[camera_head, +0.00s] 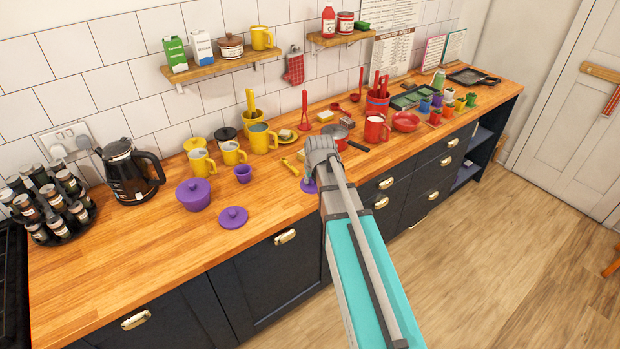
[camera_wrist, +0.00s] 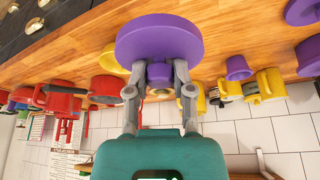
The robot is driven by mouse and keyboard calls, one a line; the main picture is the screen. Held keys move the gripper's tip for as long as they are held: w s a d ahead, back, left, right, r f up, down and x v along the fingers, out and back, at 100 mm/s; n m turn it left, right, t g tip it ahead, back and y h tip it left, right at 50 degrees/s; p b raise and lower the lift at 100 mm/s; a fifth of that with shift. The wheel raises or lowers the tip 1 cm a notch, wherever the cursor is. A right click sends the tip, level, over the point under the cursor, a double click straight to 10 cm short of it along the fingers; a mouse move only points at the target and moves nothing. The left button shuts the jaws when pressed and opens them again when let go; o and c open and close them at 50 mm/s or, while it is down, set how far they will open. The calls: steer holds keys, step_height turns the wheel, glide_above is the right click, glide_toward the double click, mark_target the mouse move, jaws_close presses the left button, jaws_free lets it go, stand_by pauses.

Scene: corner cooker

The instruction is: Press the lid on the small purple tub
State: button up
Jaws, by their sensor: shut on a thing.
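The small purple tub (camera_head: 243,174) stands upright and open on the wooden counter, left of my gripper; it also shows in the wrist view (camera_wrist: 237,68). My gripper (camera_wrist: 160,88) is shut on the knob of a round purple lid (camera_wrist: 158,38). The lid faces away from the gripper, apart from the tub. In the head view my gripper (camera_head: 311,180) and arm hide much of this lid (camera_head: 307,187). I cannot tell whether it touches the counter.
A larger purple pot (camera_head: 193,194) and another purple lid (camera_head: 233,217) are on the counter further left. Red kitchenware (camera_head: 376,128) stands to the right. The front left counter is clear.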

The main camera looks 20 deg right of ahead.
stand_by(0.4)
steer(key=shift+f+b, duration=1.3)
steer(key=shift+f, duration=0.05)
steer(key=shift+s, duration=0.1)
